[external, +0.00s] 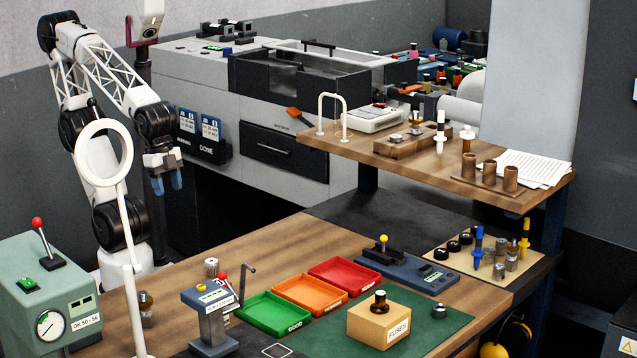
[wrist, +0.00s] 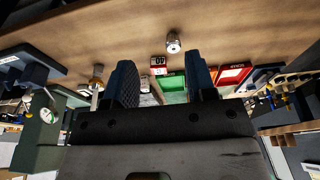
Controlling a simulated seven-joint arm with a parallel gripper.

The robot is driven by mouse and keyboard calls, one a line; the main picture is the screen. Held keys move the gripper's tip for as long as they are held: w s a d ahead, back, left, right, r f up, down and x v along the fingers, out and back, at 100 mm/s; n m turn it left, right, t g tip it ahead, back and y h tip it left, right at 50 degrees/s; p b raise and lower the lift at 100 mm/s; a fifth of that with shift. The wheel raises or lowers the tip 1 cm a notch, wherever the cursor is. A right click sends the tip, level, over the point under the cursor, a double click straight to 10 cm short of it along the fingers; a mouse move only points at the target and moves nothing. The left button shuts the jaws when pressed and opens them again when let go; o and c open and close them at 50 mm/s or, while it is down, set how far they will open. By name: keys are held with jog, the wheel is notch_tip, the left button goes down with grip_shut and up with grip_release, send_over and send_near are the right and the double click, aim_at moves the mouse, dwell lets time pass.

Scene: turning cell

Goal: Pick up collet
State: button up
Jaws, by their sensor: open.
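My gripper (external: 167,182) hangs at the left above the wooden bench, with its blue fingers apart and nothing between them. In the wrist view my gripper (wrist: 161,80) also shows open and empty. A short silver metal cylinder (external: 211,267), which may be the collet, stands on the bench behind a grey gauge stand. It also shows in the wrist view (wrist: 173,43), alone on bare wood, apart from my fingers. A brass-topped metal part (external: 146,308) stands further left. Several similar metal parts (external: 498,270) stand on a beige board at right, so I cannot tell for certain which is the collet.
The gauge stand (external: 212,315) with its crank is close to the silver cylinder. A white ring lamp (external: 128,215) and a green press (external: 45,290) stand at left. Green (external: 273,314), orange (external: 311,294) and red (external: 345,278) trays lie right of it. Bench behind the trays is clear.

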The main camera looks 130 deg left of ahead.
dwell(0.4)
jog(key=o, duration=0.4)
jog(key=w+d+f+n+t+h, duration=0.1)
jog(key=w+d+f+n+t, duration=0.25)
jog(key=n, duration=0.65)
jog(key=w+d+f+n+t+h, duration=0.15)
jog(key=w+f+n+t, duration=0.25)
jog(key=n, duration=0.5)
jog(key=a+f+n+t+y, duration=0.1)
jog(key=f+n, duration=0.1)
jog(key=n, duration=0.4)
jog(key=a+f+n+t+y, duration=0.1)
jog(key=f+n+y, duration=0.1)
jog(key=n, duration=0.4)
jog(key=w+a+f+n+t+y, duration=0.1)
jog(key=f+n+y, duration=0.1)
jog(key=n, duration=0.4)
jog(key=shift+a+f, duration=0.15)
jog(key=shift+f, duration=0.65)
jog(key=shift+a+f+n+y, duration=0.35)
jog(key=shift+f+n, duration=0.1)
jog(key=shift+n, duration=0.45)
